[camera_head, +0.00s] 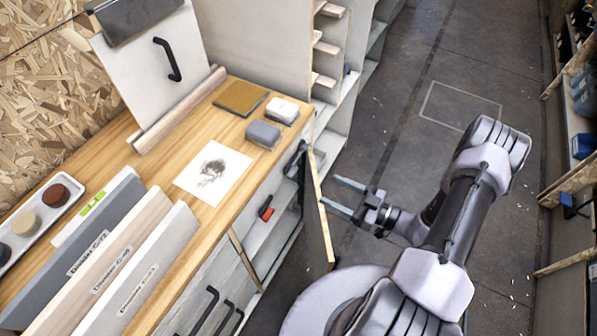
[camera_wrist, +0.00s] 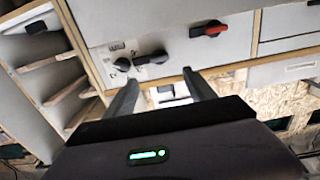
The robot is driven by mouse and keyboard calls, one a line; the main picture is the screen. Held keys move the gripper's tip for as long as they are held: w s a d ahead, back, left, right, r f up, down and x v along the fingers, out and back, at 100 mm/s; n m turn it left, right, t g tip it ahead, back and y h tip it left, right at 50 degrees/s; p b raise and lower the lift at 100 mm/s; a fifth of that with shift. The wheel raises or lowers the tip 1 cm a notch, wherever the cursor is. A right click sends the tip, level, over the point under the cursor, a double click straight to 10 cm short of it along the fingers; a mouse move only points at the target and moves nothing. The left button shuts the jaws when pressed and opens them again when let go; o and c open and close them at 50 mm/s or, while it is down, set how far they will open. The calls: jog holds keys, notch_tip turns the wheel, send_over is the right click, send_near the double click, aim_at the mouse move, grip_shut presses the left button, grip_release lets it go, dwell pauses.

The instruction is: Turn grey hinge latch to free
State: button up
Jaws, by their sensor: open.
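A dark grey turn latch (camera_wrist: 150,58) sits on a pale panel in the wrist view, beside a round dark knob (camera_wrist: 121,64). Dark hardware (camera_head: 296,160) also shows near the counter's edge in the head view; I cannot tell which piece is the latch there. My gripper (camera_head: 330,193) is open and empty, its fingers pointing at the wooden-edged panel (camera_head: 318,220). In the wrist view my gripper (camera_wrist: 161,76) has its fingertips just below the latch, apparently apart from it. Small marks by the latch are too small to read.
A red-handled latch (camera_wrist: 208,29) is on the same panel, and a red handle (camera_head: 265,208) shows below the counter. The wooden counter (camera_head: 215,215) holds a grey block (camera_head: 263,134), a white block (camera_head: 282,110) and upright boards. Open floor (camera_head: 400,120) lies behind my arm.

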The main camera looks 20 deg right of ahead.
aim_at(295, 173)
jog(key=b+x, duration=0.2)
jog(key=x, duration=0.9)
jog(key=shift+w+a, duration=0.15)
jog(key=shift+w, duration=0.1)
grip_shut()
